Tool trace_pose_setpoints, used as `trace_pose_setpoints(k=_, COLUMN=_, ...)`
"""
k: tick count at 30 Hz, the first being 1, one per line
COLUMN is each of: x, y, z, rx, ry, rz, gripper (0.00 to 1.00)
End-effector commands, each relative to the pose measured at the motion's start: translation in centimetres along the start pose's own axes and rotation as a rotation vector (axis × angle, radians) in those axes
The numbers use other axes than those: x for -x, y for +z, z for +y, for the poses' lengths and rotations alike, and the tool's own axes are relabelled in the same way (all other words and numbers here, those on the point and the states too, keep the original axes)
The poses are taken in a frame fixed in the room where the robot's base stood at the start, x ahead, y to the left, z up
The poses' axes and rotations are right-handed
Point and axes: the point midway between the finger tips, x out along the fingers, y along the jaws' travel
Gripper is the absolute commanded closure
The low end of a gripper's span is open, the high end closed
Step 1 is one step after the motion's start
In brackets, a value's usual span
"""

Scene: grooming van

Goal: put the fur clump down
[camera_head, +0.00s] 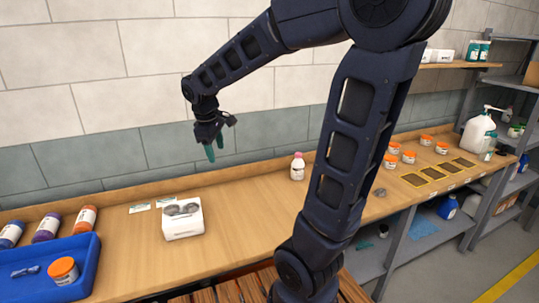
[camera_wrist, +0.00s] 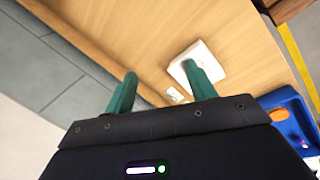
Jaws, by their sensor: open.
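My gripper (camera_head: 214,148) is raised above the wooden bench near the back wall, its green fingers pointing down. In the wrist view the two fingers of my gripper (camera_wrist: 159,76) stand apart with nothing between them. A white box (camera_head: 183,226) stands on the bench below and left of my gripper, with grey rounded lumps (camera_head: 182,209) at its top. A small grey lump (camera_head: 379,192) lies on the bench right of my forearm. I cannot tell which of these grey lumps, if any, is the fur clump. The white box (camera_wrist: 205,62) also shows beyond the fingers.
A blue tray (camera_head: 84,262) with an orange-lidded jar stands at the left, several bottles behind it. A pink-capped bottle (camera_head: 298,167) stands near the wall. Orange-lidded jars and dark yellow-edged squares (camera_head: 437,173) occupy the right. Bare bench (camera_head: 245,205) lies right of the white box.

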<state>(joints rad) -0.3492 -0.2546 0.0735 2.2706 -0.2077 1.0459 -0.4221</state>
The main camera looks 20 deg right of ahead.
Motion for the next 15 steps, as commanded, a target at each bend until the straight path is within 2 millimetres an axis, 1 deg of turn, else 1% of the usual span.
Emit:
trace_pose_setpoints(k=1, x=0.4, y=1.8, z=0.3, rx=-0.069, ry=0.002, rz=0.019, gripper=0.44)
trace_pose_setpoints(k=6, x=1.3, y=6.7, z=0.4, rx=-0.301, ry=0.0, rz=0.082, gripper=0.44)
trace_pose_setpoints(k=10, x=1.8, y=10.3, z=0.0, rx=-0.478, ry=-0.003, rz=0.133, gripper=0.44)
trace_pose_setpoints(k=15, x=2.0, y=14.4, z=-1.1, rx=-0.699, ry=-0.007, rz=0.201, gripper=0.44)
